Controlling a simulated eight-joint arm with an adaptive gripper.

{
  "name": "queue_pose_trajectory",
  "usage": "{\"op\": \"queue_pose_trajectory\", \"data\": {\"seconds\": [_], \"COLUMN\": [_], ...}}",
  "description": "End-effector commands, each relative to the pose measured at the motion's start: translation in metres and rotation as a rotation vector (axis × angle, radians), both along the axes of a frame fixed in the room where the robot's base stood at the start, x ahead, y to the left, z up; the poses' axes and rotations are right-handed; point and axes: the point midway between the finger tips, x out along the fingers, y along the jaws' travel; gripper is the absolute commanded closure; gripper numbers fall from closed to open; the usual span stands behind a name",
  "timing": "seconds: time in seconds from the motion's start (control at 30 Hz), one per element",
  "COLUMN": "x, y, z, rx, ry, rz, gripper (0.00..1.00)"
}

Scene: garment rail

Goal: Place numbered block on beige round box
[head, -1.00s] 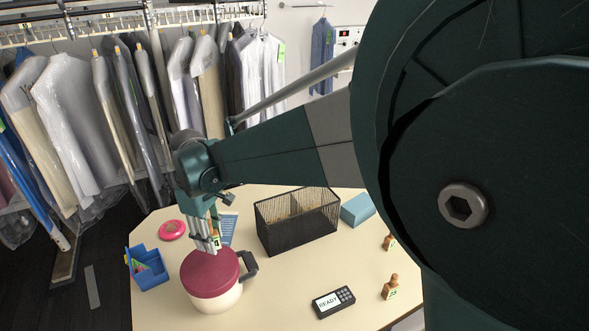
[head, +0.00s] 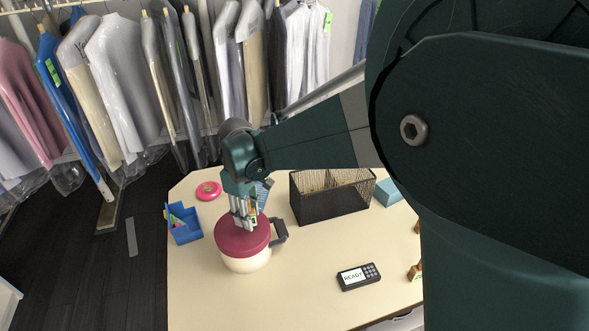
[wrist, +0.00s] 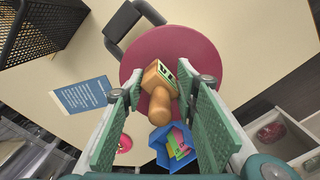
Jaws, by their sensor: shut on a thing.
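The beige round box (head: 246,262) stands on the table in the head view, with a maroon lid (head: 233,243) and a dark handle on its right side. In the wrist view the lid (wrist: 188,50) lies beyond my fingertips. My gripper (wrist: 158,92) is shut on the numbered block (wrist: 160,85), a wooden piece with a rounded knob and green-and-white marked faces. In the head view my gripper (head: 246,222) points down over the lid; the block is mostly hidden by the fingers. I cannot tell whether the block touches the lid.
A black mesh basket (head: 330,204) stands right of the box. A blue tray (head: 184,229) with coloured pieces and a pink round thing (head: 208,190) are to its left. A READY keypad device (head: 359,277) lies front right. Another wooden piece (head: 415,271) is partly hidden.

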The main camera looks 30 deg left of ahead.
Motion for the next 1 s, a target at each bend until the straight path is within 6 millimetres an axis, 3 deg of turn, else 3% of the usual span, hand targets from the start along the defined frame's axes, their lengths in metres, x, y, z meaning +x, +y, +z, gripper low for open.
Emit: {"op": "queue_pose_trajectory", "data": {"seconds": [0.57, 0.6, 0.7, 1.0], "x": [0.0001, 0.0001, 0.0001, 0.0001], "y": [0.0001, 0.0001, 0.0001, 0.0001], "z": [-0.0115, -0.0109, -0.0105, -0.0102], "rx": [0.0, 0.0, 0.0, 0.0], "ry": [0.0, 0.0, 0.0, 0.0], "rz": [0.0, 0.0, 0.0, 0.0], "gripper": [0.83, 0.66, 0.55, 0.55]}}
